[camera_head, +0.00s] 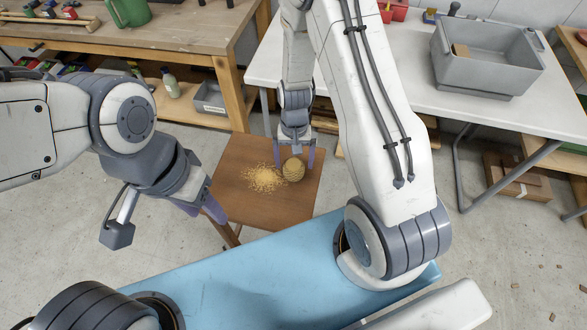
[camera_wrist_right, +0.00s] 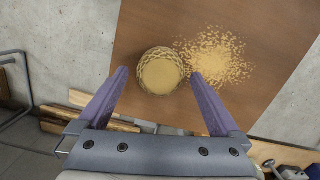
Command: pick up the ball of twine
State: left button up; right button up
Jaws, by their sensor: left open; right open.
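The ball of twine (camera_head: 293,169) is a tan, round ball on a small brown wooden stool (camera_head: 286,203). It also shows in the right wrist view (camera_wrist_right: 160,71), between and a little beyond the fingertips. My right gripper (camera_head: 294,158) is open above the ball, with its fingers to either side in the picture; I cannot tell how high above it they are. It also shows in the right wrist view (camera_wrist_right: 158,75). My left gripper (camera_head: 207,211) is open and empty, left of the stool's near edge; its far finger is partly hidden.
A pile of tan shavings (camera_head: 264,179) lies left of the ball on the stool. A wooden workbench (camera_head: 190,35) with a green can (camera_head: 130,12) stands behind left. A white table (camera_head: 500,105) with a grey bin (camera_head: 486,60) stands right.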

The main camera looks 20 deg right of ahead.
jog(key=shift+s+a+f, duration=0.1)
jog(key=shift+f, duration=1.35)
jog(key=c, duration=1.3)
